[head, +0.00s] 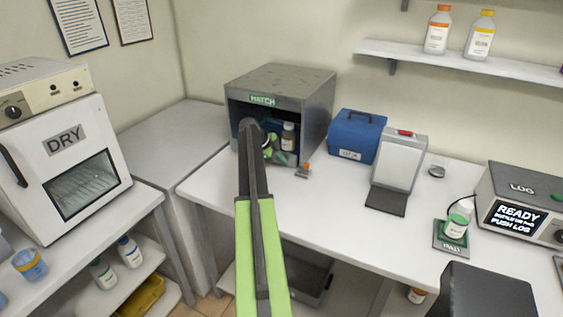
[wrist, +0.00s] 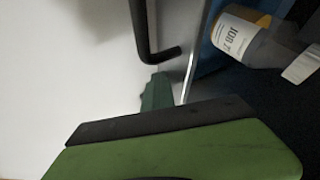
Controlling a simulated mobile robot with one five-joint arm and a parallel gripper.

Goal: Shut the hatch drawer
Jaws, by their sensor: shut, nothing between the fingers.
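The grey hatch box (head: 318,100), labelled HATCH, stands on the white counter with its front open. A brown bottle with a white label (head: 288,136) is inside it; the bottle also shows tilted in the wrist view (wrist: 241,36). The drawer is mostly hidden behind my arm, and how far out it sits is unclear. In the wrist view a bent black handle (wrist: 147,40) stands beside a grey panel edge. My gripper (head: 270,147) is shut and empty at the hatch's open front. In the wrist view its green and dark body fills the bottom; contact with the handle cannot be made out.
A blue case (head: 357,135) and a grey stand (head: 400,160) are right of the hatch. The counter (head: 330,205) is clear in front. The DRY oven (head: 65,150) is at left.

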